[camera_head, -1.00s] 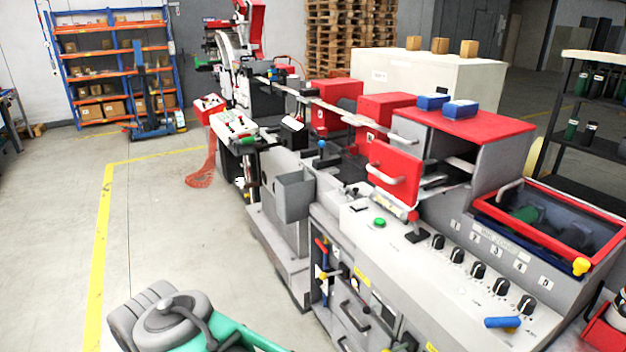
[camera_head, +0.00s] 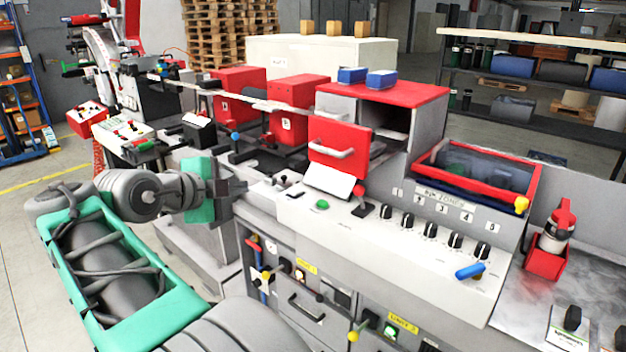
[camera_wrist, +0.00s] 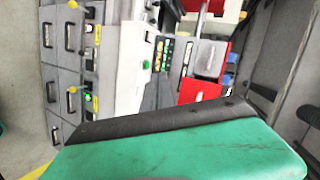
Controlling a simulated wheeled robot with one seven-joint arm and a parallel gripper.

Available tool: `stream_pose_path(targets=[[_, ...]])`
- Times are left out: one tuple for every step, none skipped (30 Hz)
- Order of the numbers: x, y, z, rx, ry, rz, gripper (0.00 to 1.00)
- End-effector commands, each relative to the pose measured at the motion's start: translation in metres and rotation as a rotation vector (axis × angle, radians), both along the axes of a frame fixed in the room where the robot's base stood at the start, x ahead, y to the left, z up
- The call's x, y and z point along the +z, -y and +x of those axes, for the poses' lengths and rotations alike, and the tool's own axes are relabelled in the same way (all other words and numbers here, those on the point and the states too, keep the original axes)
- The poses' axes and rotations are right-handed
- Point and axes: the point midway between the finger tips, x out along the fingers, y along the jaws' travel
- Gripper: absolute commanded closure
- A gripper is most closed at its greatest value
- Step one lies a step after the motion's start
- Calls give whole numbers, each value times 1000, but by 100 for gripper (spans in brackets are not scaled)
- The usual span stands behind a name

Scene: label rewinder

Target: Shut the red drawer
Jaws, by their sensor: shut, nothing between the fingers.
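The red drawer (camera_head: 338,138) has a red front with a pale handle. It stands pulled out to the left from a grey housing with a red top (camera_head: 385,95), and a dark opening shows behind its front. My gripper (camera_head: 240,187) is shut and empty, to the left of the drawer and lower in the picture, apart from it. In the wrist view, red panels show past the green and black part of my arm, but I cannot tell which is the drawer.
Two red boxes (camera_head: 290,103) stand behind. A red-framed, clear-lidded bin (camera_head: 480,165) is at the right. Two blue blocks (camera_head: 352,75) rest on the housing.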

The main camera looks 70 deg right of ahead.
Motion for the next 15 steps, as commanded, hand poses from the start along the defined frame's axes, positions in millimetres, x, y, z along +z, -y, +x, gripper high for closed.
stream_pose_path(targets=[[7,12,-27,-150,86,-69,100],[13,15,-40,-220,129,-109,100],[20,17,-54,-290,173,-150,100],[24,18,-61,-326,196,-172,100],[25,19,-66,-348,211,-186,100],[25,21,-70,-366,223,-197,100],[24,23,-72,-370,226,-199,100],[23,26,-73,-370,227,-199,100],[19,30,-75,-371,227,-199,100],[16,34,-77,-371,227,-199,100],[13,39,-80,-372,225,-199,100],[18,46,-84,-372,223,-199,100],[20,52,-86,-372,219,-198,100],[19,58,-89,-372,219,-197,100],[16,65,-93,-372,220,-196,100]])
